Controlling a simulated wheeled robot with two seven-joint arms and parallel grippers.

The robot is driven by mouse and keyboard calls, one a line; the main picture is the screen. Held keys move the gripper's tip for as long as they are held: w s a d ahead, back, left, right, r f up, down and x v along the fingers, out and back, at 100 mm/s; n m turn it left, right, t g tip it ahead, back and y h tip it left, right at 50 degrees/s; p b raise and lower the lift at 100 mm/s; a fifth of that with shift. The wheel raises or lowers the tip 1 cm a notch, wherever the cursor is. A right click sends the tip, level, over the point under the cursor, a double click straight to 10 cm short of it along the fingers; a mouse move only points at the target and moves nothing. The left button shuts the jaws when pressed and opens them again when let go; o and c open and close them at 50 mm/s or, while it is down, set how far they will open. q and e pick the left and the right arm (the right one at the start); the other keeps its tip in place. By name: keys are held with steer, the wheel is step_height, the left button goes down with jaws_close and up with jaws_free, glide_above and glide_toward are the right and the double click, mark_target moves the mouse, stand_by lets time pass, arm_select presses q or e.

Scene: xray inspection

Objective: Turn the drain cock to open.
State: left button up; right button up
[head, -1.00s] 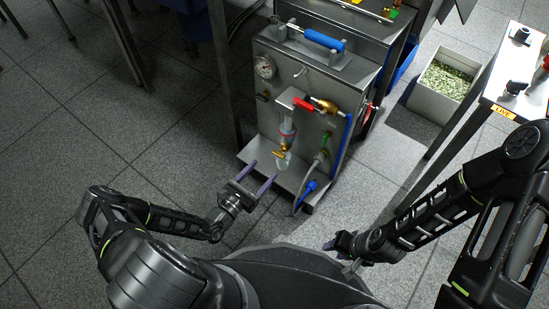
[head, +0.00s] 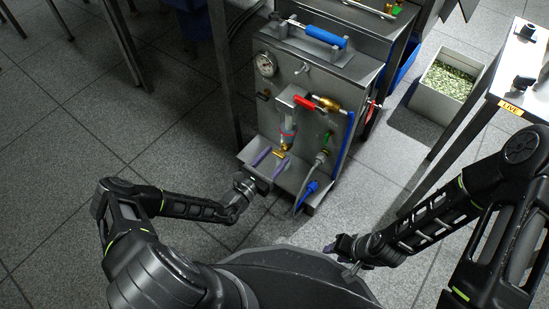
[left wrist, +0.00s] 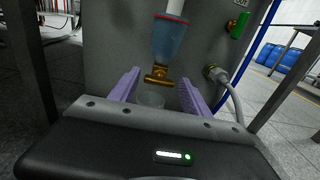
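The drain cock is a small brass tee (left wrist: 158,76) under a clear bowl with bluish contents (left wrist: 168,40) on the grey cabinet's front. In the head view the brass cock (head: 279,154) shows below the bowl (head: 287,136). My left gripper (head: 271,162) is open, its two purple fingers reaching toward the cabinet on either side of the cock. In the left wrist view the fingers (left wrist: 160,92) stand wide apart, with the cock between and slightly above them, apparently untouched. A clear cup (left wrist: 151,98) sits below the cock. My right gripper (head: 341,246) is low at the right; its opening is unclear.
The cabinet also carries a gauge (head: 265,64), a red lever (head: 304,102), a green fitting (left wrist: 238,26) and a grey hose (head: 317,165) right of the cock. A blue hose (head: 347,143) runs down the right edge. A bin of green scraps (head: 447,81) stands at right.

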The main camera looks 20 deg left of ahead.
arm_select(q)
steer(key=c, duration=1.1)
steer(key=shift+n, duration=0.5)
steer(key=n, duration=0.2)
steer(key=shift+n+p, duration=0.3)
steer(key=shift+p, duration=0.1)
steer(key=n, duration=0.4)
steer(key=shift+a+f, duration=0.1)
steer(key=n, duration=0.5)
steer(key=shift+f, duration=0.1)
steer(key=n+b, duration=0.1)
steer(key=n, duration=0.4)
steer(key=shift+n, duration=0.3)
